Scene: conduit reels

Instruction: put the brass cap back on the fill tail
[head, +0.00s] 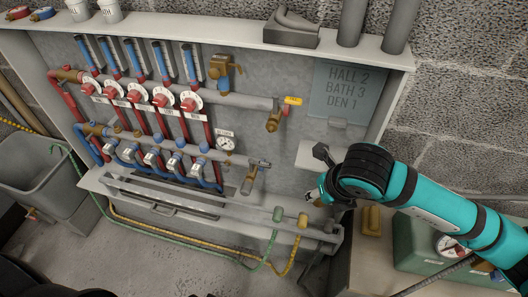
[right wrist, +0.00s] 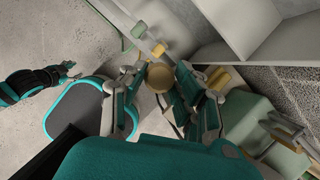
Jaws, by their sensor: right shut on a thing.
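My right gripper (head: 316,196) is at the right end of the manifold cabinet, below the small shelf. In the right wrist view its fingers (right wrist: 162,92) are shut on the round brass cap (right wrist: 159,77). I cannot make out the cap in the head view. A lower brass valve tail (head: 248,183) hangs below the gauge. Both are left of the gripper and apart from it; I cannot read which is the fill tail. My left gripper (right wrist: 71,71) shows small in the right wrist view.
Red and blue valve rows (head: 150,95) fill the cabinet. A green hose end (head: 278,214) and a yellow hose end (head: 303,219) stand at the front rail (head: 220,200). A green case (head: 415,240) stands at the right, a grey tub (head: 35,170) at the left.

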